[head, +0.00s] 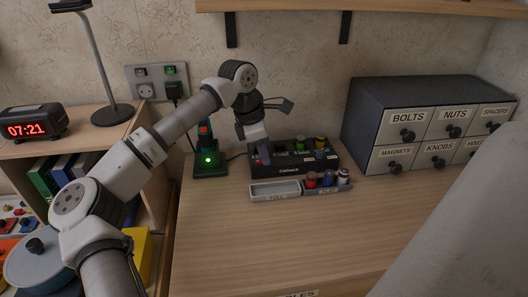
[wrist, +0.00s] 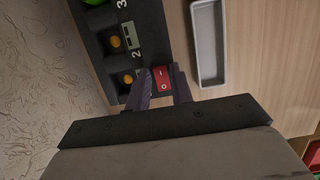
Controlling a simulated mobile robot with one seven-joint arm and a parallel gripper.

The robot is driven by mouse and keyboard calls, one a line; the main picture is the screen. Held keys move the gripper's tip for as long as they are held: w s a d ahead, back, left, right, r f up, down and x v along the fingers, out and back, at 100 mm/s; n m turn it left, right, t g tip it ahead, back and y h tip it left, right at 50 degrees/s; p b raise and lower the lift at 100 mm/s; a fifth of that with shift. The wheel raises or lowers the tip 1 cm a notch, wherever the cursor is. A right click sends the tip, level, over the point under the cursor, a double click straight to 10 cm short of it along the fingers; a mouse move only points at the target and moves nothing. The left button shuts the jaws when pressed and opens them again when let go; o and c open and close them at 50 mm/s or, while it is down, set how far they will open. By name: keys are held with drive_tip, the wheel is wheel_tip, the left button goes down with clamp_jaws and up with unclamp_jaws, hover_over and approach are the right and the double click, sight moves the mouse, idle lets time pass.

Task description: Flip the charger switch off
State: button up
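The charger (head: 290,170) is a black box on the wooden top, with numbered slots along it. Green and yellow-topped cells stand in some slots in the head view. Its red rocker switch (wrist: 161,80) shows in the wrist view at the end of the charger, beside slot 1. My gripper (wrist: 163,85) is over that end, its two dark fingers apart with the switch between their tips. I cannot tell whether the fingers touch it or which way the rocker is tipped. In the head view my gripper (head: 262,153) hides the switch.
A grey FULL tray (head: 262,195), empty, and a FLAT tray (head: 345,187) with several cells lie in front of the charger. A black device with a green light (head: 208,172) stands left. A drawer cabinet (head: 365,115) stands right. The front of the top is clear.

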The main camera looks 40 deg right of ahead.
sight(256, 161)
drive_tip(key=shift+o, duration=1.4)
drive_tip(key=shift+r, duration=0.1)
drive_tip(key=v, duration=0.7)
drive_tip(key=shift+r+b, duration=0.15)
drive_tip(key=shift+b, duration=0.3)
drive_tip(key=shift+a, duration=0.1)
